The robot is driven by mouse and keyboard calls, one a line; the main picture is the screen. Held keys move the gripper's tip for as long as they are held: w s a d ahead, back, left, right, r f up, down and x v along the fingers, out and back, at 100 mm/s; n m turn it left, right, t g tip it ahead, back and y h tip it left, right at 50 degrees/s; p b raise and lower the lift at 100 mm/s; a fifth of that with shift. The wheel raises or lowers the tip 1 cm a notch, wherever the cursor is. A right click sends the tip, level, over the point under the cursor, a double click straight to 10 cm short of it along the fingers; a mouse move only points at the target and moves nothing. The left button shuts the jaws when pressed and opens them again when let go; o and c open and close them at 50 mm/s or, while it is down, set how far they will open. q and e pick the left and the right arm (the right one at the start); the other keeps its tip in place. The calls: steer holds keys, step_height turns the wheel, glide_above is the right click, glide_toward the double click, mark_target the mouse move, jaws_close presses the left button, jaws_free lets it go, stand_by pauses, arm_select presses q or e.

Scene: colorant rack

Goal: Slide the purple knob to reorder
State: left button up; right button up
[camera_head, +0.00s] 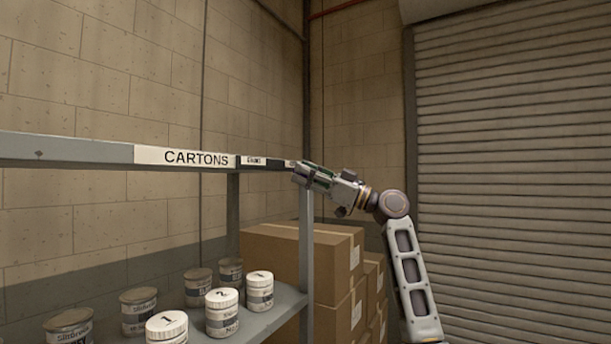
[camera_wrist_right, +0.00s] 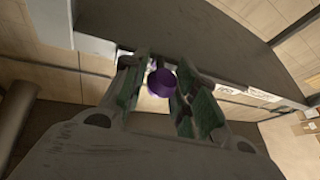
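The purple knob (camera_wrist_right: 162,83) shows in the right wrist view, close to the grey shelf beam, between the two fingertips of my right gripper (camera_wrist_right: 161,72). The fingers lie on either side of it, and I cannot tell whether they press on it. In the head view my right gripper (camera_head: 299,172) is at the right end of the upper shelf beam (camera_head: 65,150), and I cannot make out the knob there. The beam carries a white CARTONS label (camera_head: 186,157) and a small, partly dark label (camera_head: 262,162). My left gripper is out of view.
Below, a lower shelf (camera_head: 286,300) holds white numbered tubs (camera_head: 222,312) and grey cans (camera_head: 138,311). A grey upright post (camera_head: 306,250) stands under my right gripper. Cardboard boxes (camera_head: 335,285) are stacked behind it. A roller shutter (camera_head: 510,170) fills the right side.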

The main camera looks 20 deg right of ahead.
steer(key=o, duration=0.4)
steer(key=shift+w+d, duration=0.15)
steer(key=shift+d, duration=0.1)
steer(key=shift+a, duration=0.1)
steer(key=shift+v, duration=6.1)
steer(key=shift+r, duration=0.1)
